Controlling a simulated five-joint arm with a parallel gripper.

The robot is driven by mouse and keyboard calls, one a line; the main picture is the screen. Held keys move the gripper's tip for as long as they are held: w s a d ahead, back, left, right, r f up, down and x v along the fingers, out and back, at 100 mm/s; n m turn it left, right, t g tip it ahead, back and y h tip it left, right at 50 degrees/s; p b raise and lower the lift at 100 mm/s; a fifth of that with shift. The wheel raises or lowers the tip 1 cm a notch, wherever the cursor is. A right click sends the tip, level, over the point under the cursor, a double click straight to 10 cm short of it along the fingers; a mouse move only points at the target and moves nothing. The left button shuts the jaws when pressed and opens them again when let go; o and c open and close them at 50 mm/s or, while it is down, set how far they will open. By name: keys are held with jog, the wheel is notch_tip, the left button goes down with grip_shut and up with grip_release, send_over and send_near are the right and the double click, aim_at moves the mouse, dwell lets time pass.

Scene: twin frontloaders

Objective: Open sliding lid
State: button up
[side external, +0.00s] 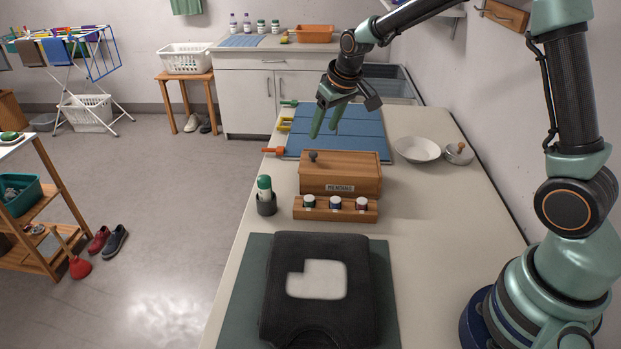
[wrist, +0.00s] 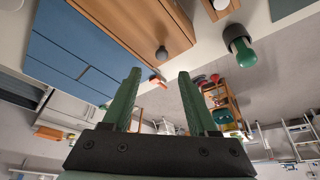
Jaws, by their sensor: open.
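A wooden box (side external: 318,183) with a name label on its front stands on the counter. Its flat wooden lid (side external: 350,159) covers the top, and a dark round knob (side external: 313,156) stands at the lid's left end. In the wrist view the box (wrist: 150,22) is at the top, with the knob (wrist: 161,52) just beyond and between my fingertips. My gripper (side external: 324,134) is open and empty, its green fingers pointing down above the blue panel behind the box. It is apart from the knob. The inside of the box is hidden.
A rack with several small bottles (side external: 335,215) stands in front of the box, beside a green-capped bottle in a dark cup (side external: 266,205). A blue slatted panel (side external: 350,128) lies behind the box. A white bowl (side external: 417,149) is at right; a dark folded garment (side external: 280,300) lies in front.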

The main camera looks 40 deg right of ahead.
aim_at(314, 152)
jog(key=x, duration=0.8)
jog(key=shift+a, duration=0.2)
jog(key=shift+c, duration=0.3)
grip_shut()
jog(key=shift+w+d, duration=0.1)
dwell(0.8)
